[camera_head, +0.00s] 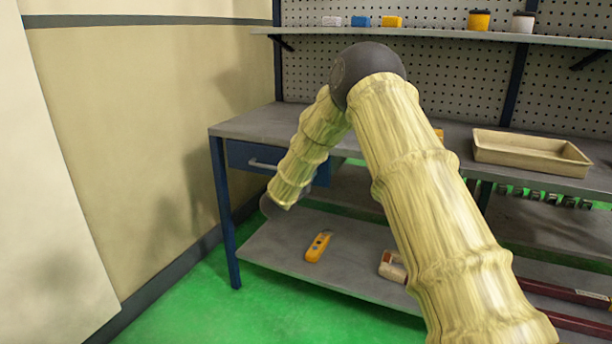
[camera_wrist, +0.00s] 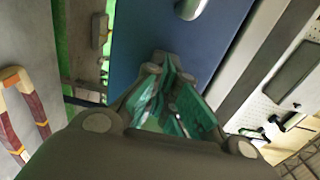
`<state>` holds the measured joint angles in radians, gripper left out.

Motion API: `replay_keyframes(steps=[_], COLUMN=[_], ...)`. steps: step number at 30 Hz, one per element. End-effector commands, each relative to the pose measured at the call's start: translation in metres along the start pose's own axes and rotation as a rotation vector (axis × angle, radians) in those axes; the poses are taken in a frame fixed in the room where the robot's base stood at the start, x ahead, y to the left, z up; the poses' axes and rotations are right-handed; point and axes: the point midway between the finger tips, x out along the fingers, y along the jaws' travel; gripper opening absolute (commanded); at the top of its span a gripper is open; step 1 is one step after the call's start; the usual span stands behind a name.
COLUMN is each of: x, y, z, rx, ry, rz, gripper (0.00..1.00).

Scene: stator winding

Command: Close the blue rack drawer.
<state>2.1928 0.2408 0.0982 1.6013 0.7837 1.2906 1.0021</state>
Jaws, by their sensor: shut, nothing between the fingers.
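The blue drawer (camera_head: 241,154) is under the left end of the grey workbench top, with a pale bar handle (camera_head: 262,164) on its front. Its front sits close beneath the bench edge and no open interior shows, but my arm covers its right part. In the wrist view a broad blue panel (camera_wrist: 165,38), which looks like the drawer front, fills the upper middle, with a piece of pale handle (camera_wrist: 190,8) at the top. My gripper (camera_wrist: 175,108) is shut and empty, its teal fingers in front of the panel; I cannot tell if they touch. The head view hides its fingers.
A beige tray (camera_head: 530,165) sits on the bench top at right. The lower shelf (camera_head: 285,232) holds a yellow tool (camera_head: 318,246) and a red-and-white item (camera_head: 393,267). A blue leg (camera_head: 224,215) stands left of the drawer. Green floor (camera_head: 215,310) is free in front.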

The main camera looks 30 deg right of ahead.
Motion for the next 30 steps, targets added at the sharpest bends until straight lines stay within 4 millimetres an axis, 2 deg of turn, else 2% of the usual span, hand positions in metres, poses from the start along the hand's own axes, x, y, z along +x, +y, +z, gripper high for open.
replay_keyframes(steps=[9,14,23,30], x=[0.005,-0.002,-0.049,-0.098], y=[-0.006,-0.007,-0.005,-0.004], z=[-0.002,0.0,0.006,0.013], rx=[0.005,0.005,0.001,0.0], ry=[0.003,0.003,0.0,-0.01], rz=[-0.009,-0.01,-0.003,-0.001], gripper=[0.0,0.0,0.0,0.0])
